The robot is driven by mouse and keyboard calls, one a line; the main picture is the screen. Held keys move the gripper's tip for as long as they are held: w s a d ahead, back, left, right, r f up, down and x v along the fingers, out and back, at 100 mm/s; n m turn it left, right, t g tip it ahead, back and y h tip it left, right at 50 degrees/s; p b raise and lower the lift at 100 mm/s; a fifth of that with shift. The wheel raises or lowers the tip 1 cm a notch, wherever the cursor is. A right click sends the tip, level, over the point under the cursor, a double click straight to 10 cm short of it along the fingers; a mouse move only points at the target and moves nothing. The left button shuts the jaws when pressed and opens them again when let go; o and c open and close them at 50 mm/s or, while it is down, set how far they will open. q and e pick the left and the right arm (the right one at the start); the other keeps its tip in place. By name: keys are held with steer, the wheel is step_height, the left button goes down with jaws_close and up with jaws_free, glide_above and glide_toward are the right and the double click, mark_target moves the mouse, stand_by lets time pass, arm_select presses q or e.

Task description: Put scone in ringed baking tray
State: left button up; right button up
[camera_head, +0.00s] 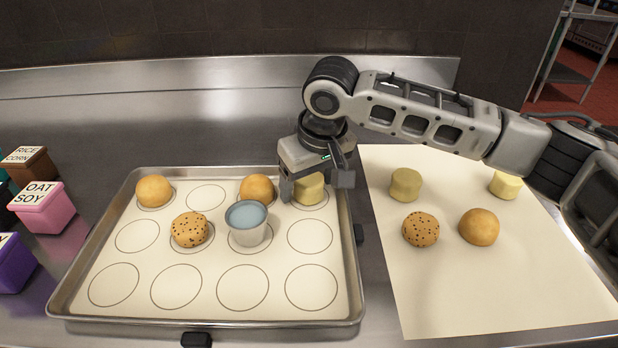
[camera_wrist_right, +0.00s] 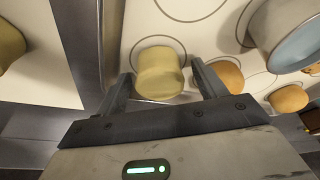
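A pale yellow, flat-topped scone (camera_head: 309,189) stands on the back right ring of the ringed baking tray (camera_head: 355,285). In the right wrist view, this scone (camera_wrist_right: 159,74) is upright, with part of its ring showing around it. My right gripper (camera_head: 318,187) is around the scone. Its fingers (camera_wrist_right: 165,85) are spread, with a gap visible on each side of the scone. Two similar pale scones are on the cream sheet: one near its back left (camera_head: 406,184) and one at its back right (camera_head: 506,185). My left gripper is not in view.
The tray also holds two golden buns (camera_head: 154,191) (camera_head: 257,189), a speckled bun (camera_head: 189,230) and a metal cup (camera_head: 249,234). The front rings are empty. Another speckled bun (camera_head: 421,230) and golden bun (camera_head: 479,227) are on the sheet (camera_head: 470,290). Labelled boxes (camera_head: 40,210) stand left.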

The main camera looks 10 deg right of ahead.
steer(key=v, duration=1.2)
steer(key=shift+r+p, duration=0.25)
steer(key=shift+p, duration=0.05)
steer(key=shift+f, duration=0.1)
